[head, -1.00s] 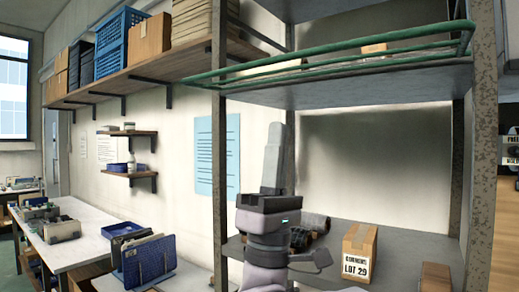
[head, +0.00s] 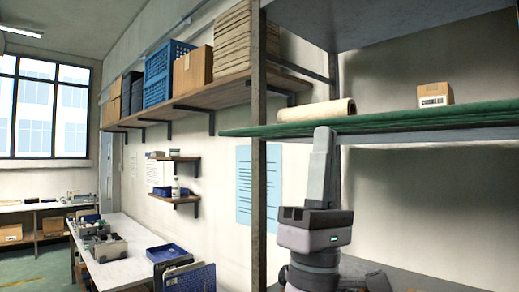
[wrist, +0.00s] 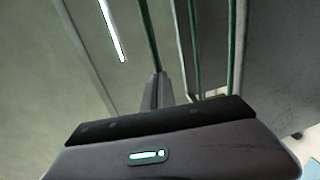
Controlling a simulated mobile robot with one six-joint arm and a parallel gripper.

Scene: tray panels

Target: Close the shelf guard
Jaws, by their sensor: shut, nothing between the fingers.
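The shelf guard (head: 420,121) is a green barred frame at the upper shelf. In the head view it is seen almost edge-on, lying about level, with its left end past the shelf post. In the wrist view several of its green bars (wrist: 232,45) run up the picture. My gripper (head: 323,132) points up below the guard, its fingers shut and empty. Its tips overlap the guard's lower edge in the head view. In the wrist view the fingertips (wrist: 158,78) meet the lower end of one green bar; I cannot tell whether they touch.
A beige roll (head: 317,110) and a labelled carton (head: 434,96) show above the guard at the upper shelf. A metal shelf post (head: 259,190) stands left of my gripper. A wall shelf (head: 190,104) with boxes and a workbench (head: 125,262) are at the left.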

